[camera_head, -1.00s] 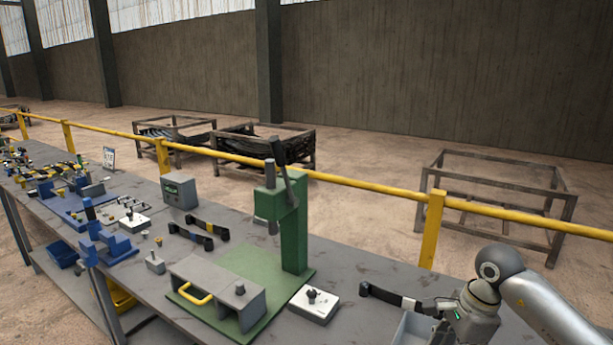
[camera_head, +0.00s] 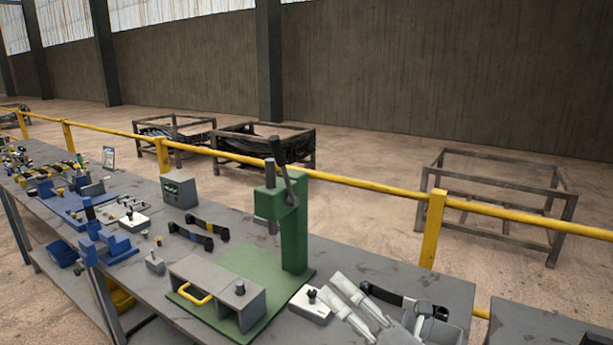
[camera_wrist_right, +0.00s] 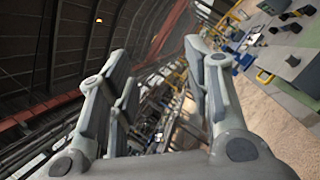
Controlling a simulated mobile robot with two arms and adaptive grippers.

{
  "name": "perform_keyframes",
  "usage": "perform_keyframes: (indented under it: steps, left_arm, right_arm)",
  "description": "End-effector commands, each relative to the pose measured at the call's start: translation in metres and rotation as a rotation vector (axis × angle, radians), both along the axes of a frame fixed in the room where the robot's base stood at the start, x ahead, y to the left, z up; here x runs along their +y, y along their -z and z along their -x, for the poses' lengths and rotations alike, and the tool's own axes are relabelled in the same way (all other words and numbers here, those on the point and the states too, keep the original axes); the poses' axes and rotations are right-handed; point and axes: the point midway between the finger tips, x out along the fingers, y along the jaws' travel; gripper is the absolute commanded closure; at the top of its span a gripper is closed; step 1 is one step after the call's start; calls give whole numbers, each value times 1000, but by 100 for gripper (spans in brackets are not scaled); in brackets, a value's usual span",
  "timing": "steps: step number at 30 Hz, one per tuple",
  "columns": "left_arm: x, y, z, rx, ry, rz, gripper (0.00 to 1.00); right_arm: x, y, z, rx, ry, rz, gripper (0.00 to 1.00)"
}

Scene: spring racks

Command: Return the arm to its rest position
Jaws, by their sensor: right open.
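My right gripper (camera_head: 334,288) is in the lower right of the head view, in front of the bench, with its pale fingers pointing up and to the left. The right wrist view shows its two fingers (camera_wrist_right: 157,58) spread wide with nothing between them. The rest of the right arm is out of the head view. My left gripper is not in view.
A green press (camera_head: 293,235) stands on the grey bench (camera_head: 340,262). A white control box (camera_head: 309,308) and a black strap-like part (camera_head: 385,294) lie close to the gripper. A yellow rail (camera_head: 355,181) runs behind the bench.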

Motion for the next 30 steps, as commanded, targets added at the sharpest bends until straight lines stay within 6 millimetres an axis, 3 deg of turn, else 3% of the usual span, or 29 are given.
perform_keyframes:
  steps: [5, 8, 11, 16, 21, 24, 30]
  left_arm:
    - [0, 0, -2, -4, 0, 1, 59]
    - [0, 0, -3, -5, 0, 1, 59]
    - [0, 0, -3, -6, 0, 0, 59]
    - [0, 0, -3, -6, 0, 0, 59]
    - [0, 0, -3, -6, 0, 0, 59]
    - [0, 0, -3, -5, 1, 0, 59]
    - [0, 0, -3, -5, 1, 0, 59]
  right_arm:
    - [-65, 21, -15, 349, 217, -445, 54]
    - [-102, 55, -15, 560, 346, -674, 54]
    - [-134, 101, -3, 777, 482, -887, 54]
    - [-167, 194, 50, 1158, 736, -1202, 54]
    - [-170, 263, 124, 1481, 973, -1411, 54]
    - [-166, 287, 165, 1627, 1093, -1483, 54]
    - [-152, 314, 240, 1868, 1303, -1567, 54]
